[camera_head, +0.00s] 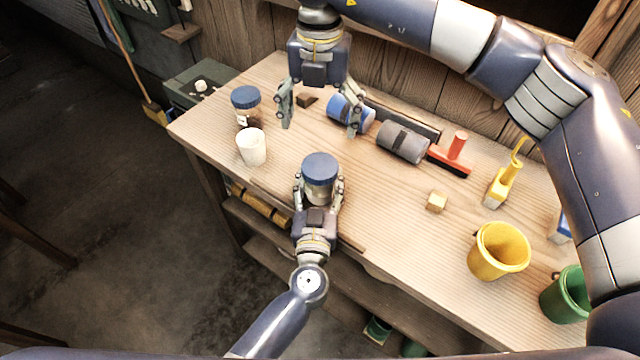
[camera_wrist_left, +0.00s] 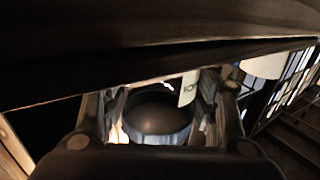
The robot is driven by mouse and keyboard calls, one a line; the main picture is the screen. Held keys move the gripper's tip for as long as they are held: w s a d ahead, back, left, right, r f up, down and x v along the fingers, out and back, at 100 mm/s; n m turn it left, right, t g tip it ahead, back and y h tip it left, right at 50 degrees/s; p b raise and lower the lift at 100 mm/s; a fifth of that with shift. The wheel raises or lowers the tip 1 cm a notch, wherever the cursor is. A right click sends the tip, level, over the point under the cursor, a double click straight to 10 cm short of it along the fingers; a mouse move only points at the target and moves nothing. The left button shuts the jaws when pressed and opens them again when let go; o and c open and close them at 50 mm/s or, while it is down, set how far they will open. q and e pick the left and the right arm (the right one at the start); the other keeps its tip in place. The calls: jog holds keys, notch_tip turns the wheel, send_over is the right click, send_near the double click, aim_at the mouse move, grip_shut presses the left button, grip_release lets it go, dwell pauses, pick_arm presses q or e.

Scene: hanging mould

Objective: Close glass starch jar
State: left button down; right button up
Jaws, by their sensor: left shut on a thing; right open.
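A glass jar (camera_head: 319,192) with a blue lid (camera_head: 320,166) stands upright near the front edge of the workbench. The lid sits on top of the jar; I cannot tell how tightly. My left gripper (camera_head: 319,188) is shut around the jar from the front. In the left wrist view the jar (camera_wrist_left: 158,118) shows between the two fingers, dark and partly hidden. My right gripper (camera_head: 320,122) is open and empty, pointing down behind and above the jar. A second blue-lidded jar (camera_head: 246,104) stands at the back left with a label.
A white cup (camera_head: 252,147) stands left of the held jar. A blue cylinder (camera_head: 351,113), a grey roller (camera_head: 402,142) and a red-handled tool (camera_head: 452,158) lie behind to the right.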

pick_arm(q)
jog(key=c, duration=0.5)
grip_release()
jog(key=shift+s, duration=0.6)
jog(key=s, duration=0.7)
jog(key=s+a, duration=0.1)
jog(key=s, duration=0.2)
jog(key=shift+s, duration=0.4)
